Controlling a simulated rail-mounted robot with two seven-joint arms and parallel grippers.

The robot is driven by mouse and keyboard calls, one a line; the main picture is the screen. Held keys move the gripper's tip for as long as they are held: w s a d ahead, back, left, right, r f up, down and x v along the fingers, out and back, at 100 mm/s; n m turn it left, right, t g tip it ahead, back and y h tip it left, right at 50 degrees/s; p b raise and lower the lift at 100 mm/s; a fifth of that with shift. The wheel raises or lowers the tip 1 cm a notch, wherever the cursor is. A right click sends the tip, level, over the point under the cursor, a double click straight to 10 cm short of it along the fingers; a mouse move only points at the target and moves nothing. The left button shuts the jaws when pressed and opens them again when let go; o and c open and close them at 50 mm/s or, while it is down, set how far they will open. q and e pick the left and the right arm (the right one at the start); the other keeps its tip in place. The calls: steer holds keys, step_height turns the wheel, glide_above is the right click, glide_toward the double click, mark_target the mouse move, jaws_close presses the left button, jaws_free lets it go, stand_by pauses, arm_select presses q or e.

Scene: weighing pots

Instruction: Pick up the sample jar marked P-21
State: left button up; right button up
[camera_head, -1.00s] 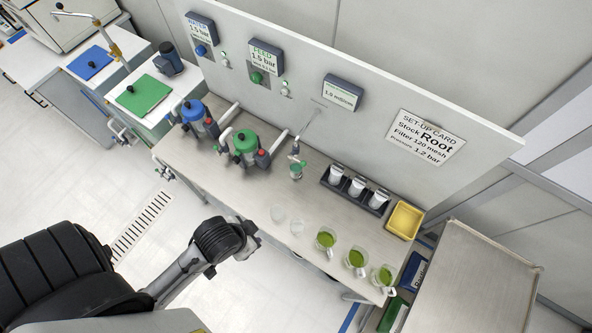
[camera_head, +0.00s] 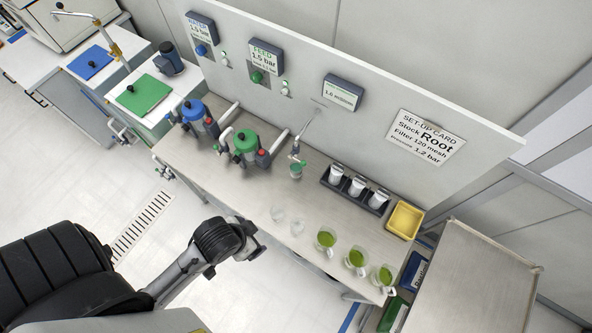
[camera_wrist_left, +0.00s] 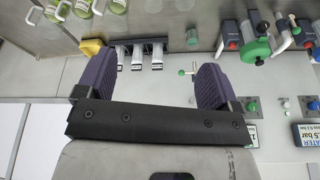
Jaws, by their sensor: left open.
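Three small white-and-grey jars stand in a row in a black rack on the steel bench: a left one (camera_head: 336,173), a middle one (camera_head: 357,186) and a right one (camera_head: 378,199). Their markings are too small to read, so I cannot tell which is P-21. The rack (camera_wrist_left: 163,42) also shows in the left wrist view, past the fingers. My left gripper (camera_wrist_left: 154,72) is open and empty, its two purple fingers well apart. In the head view my arm is at the lower left, apart from the jars, and its fingers cannot be made out. My right gripper is not in view.
A yellow tray (camera_head: 405,220) sits right of the rack. Green-filled beakers (camera_head: 356,258) and two clear empty vessels (camera_head: 278,213) line the bench's front. A green-lidded filter (camera_head: 244,145) and a thin tap (camera_head: 297,150) stand left of the rack. A panel rises behind.

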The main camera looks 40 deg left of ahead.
arm_select(q)
steer(key=shift+f, duration=0.1)
steer(key=w+a+f+m+t+y+b, duration=0.1)
steer(key=w+a+f+b, duration=0.25)
steer(key=w+b, duration=0.35)
steer(key=w+a+f+m+t+y+b, duration=0.1)
steer(key=w+a+f+t+b, duration=0.2)
steer(key=w+b, duration=0.45)
steer(key=w+a+f+m+y+b, duration=0.1)
steer(key=w+a+f+b, duration=0.35)
steer(key=w+b, duration=0.25)
steer(key=n+g+h+b, duration=0.1)
steer(key=n+h+b, duration=0.1)
steer(key=h+b, duration=0.3)
glide_above(295, 169)
steer(key=s, duration=0.5)
step_height(295, 169, down, 17)
steer(key=shift+b+x, duration=0.45)
steer(key=shift+x, duration=2.8)
